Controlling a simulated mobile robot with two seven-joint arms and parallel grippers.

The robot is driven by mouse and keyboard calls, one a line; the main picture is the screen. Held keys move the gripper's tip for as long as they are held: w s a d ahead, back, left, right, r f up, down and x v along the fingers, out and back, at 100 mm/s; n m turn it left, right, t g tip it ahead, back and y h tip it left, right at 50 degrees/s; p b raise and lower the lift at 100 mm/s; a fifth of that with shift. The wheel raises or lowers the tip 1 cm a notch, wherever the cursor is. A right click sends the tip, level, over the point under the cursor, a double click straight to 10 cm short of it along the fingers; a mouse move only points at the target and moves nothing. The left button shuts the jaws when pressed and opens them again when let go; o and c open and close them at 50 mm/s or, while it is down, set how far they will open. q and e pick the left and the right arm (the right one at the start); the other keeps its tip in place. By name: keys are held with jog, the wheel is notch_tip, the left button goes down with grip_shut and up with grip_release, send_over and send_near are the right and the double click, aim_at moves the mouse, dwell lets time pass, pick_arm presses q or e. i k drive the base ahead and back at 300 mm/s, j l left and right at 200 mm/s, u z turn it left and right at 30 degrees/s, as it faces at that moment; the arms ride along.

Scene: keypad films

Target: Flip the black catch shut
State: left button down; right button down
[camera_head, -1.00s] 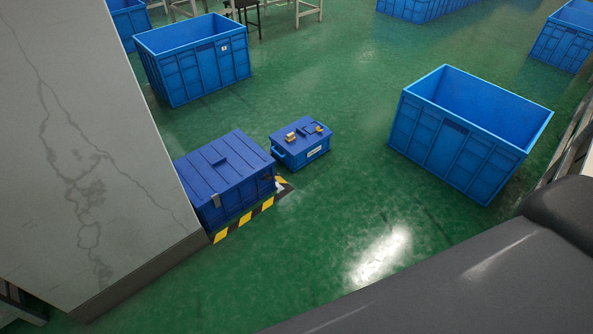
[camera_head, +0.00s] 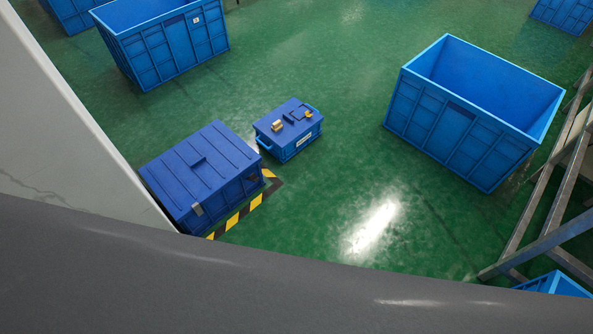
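A small blue case (camera_head: 289,142) with a side handle stands on the green floor. On its lid are small black parts (camera_head: 297,112) and yellow parts (camera_head: 277,125); they are too small to tell which is the black catch or whether it is open. A larger blue chest (camera_head: 215,160) with a ribbed lid stands to its left, its lid down. A grey latch-like piece (camera_head: 197,209) shows at the chest's front edge. Neither of my grippers is in view.
A pale wall (camera_head: 75,150) rises close on the left. Yellow-black floor tape (camera_head: 232,221) edges the chest. Big open blue crates stand at upper left (camera_head: 165,50) and right (camera_head: 455,130). A metal frame (camera_head: 545,235) stands at lower right. Floor between is clear.

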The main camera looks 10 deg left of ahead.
aim_at(253, 177)
jog(key=i+l+z, duration=0.1)
jog(key=i+z, duration=0.15)
jog(key=z, duration=0.15)
jog(key=i+z, duration=0.6)
jog(key=z, duration=0.2)
jog(key=i+z, duration=0.15)
jog(key=z, duration=0.3)
jog(key=i+z, duration=0.2)
jog(key=z, duration=0.3)
jog(key=i+z, duration=0.2)
jog(key=z, duration=0.25)
jog(key=i+z, duration=0.2)
jog(key=z, duration=0.2)
jog(key=i+z, duration=0.25)
jog(key=z, duration=0.15)
jog(key=u, duration=5.8)
